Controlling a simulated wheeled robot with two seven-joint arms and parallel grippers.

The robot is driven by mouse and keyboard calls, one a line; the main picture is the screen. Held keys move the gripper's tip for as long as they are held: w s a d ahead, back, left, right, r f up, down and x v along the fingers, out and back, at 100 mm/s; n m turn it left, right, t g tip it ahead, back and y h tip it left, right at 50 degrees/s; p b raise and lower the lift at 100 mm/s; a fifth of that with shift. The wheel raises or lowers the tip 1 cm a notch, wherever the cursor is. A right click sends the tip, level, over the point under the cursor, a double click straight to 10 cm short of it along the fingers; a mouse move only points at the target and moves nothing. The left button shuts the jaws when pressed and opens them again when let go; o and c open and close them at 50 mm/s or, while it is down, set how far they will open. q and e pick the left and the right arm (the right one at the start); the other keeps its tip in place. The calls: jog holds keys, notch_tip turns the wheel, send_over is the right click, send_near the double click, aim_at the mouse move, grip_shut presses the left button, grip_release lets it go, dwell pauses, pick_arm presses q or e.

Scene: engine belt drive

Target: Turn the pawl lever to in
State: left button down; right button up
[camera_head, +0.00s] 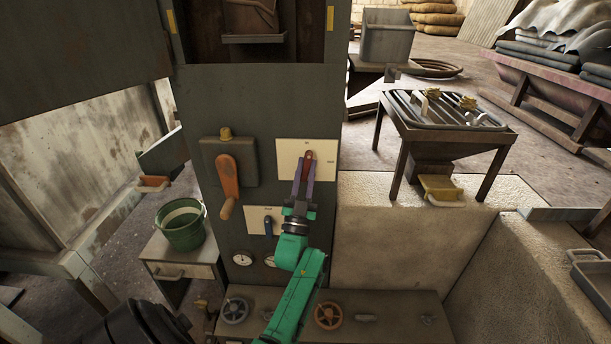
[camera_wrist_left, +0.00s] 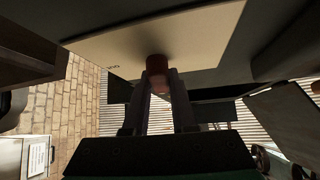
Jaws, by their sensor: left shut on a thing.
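A red lever (camera_head: 308,157) stands on a cream plate (camera_head: 325,158) on the front of the grey cabinet, pointing roughly upright. My left gripper (camera_head: 303,175) reaches up to it from below and is shut on the lever. In the left wrist view the lever's rounded red end (camera_wrist_left: 157,72) sits between the two fingers of my left gripper (camera_wrist_left: 160,105). A small label, which seems to read "out", is on the plate (camera_wrist_left: 205,45) left of the lever there. The other plate markings are too small to read. My right gripper is not in view.
An orange crank handle (camera_head: 228,180) is left of the plate. A green bucket (camera_head: 181,225) stands left of the cabinet. A slatted table (camera_head: 445,133) stands at the right.

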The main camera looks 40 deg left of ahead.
pick_arm(q)
jog(key=shift+f+n+g+y+b, duration=0.15)
jog(key=shift+n+g+y, duration=0.4)
jog(key=shift+n+y, duration=0.55)
jog(key=shift+r+n+g+y+b, duration=0.1)
jog(key=shift+n+g+y+b, duration=0.1)
jog(key=shift+n+g+y, duration=0.6)
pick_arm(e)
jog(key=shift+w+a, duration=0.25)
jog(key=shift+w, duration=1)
pick_arm(q)
jog(key=shift+n+y, duration=0.3)
jog(key=shift+n, duration=0.3)
jog(key=c, duration=0.7)
grip_release()
jog(key=shift+f, duration=0.1)
